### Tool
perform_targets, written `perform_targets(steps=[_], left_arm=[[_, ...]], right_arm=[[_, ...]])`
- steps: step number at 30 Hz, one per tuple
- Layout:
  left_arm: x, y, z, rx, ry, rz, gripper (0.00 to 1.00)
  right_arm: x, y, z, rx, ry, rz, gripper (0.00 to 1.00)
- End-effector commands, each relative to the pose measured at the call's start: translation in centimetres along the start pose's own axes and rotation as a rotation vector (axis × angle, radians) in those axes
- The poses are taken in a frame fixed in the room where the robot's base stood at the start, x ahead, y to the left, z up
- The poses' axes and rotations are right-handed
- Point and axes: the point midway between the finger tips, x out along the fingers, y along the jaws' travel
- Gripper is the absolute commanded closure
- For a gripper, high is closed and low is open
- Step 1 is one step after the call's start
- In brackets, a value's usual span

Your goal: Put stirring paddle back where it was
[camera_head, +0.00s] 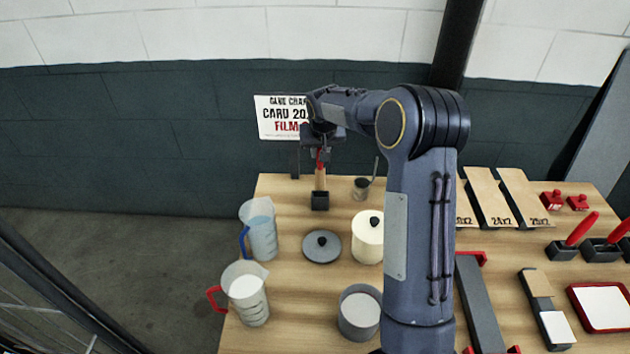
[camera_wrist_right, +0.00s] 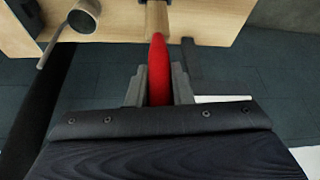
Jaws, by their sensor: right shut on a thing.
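The stirring paddle has a red handle (camera_wrist_right: 158,72) and a pale wooden lower part (camera_head: 320,178). It stands upright at the back left of the table, its lower end meeting a small black holder (camera_head: 320,201). I cannot tell how deep it sits in the holder. My right gripper (camera_head: 321,152) is above the holder, shut on the red handle; in the right wrist view the handle lies between both fingers. My left gripper is not in view.
A small cup with a thin rod (camera_head: 362,187) stands just right of the holder. A grey lid (camera_head: 321,247), a cream pot (camera_head: 368,238), a blue-handled jug (camera_head: 260,231), a red-handled jug (camera_head: 247,294) and a grey pot (camera_head: 359,312) stand nearer. A sign (camera_head: 282,117) is behind.

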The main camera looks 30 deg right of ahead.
Motion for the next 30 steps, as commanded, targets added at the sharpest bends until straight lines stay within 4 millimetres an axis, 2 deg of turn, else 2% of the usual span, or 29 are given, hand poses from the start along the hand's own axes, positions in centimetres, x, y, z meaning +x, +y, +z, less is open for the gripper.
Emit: perform_targets(steps=[3, 8, 15, 28, 29, 30], left_arm=[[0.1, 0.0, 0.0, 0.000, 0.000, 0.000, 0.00], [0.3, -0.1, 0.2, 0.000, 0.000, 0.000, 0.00], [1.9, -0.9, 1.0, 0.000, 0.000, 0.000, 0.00], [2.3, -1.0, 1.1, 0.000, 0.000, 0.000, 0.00], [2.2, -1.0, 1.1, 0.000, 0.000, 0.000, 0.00], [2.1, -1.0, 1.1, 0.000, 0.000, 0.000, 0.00]], right_arm=[[1.6, 0.0, 0.7, 0.000, 0.000, 0.001, 1.00], [2.8, 0.0, 1.1, -0.001, 0.001, 0.000, 1.00], [6.5, 0.1, 2.7, 0.000, 0.000, 0.001, 1.00], [7.1, 0.0, 2.9, 0.000, 0.002, 0.000, 1.00], [7.0, 0.0, 2.9, 0.000, 0.002, 0.000, 0.78], [7.0, 0.0, 2.8, 0.000, 0.002, 0.000, 0.72]])
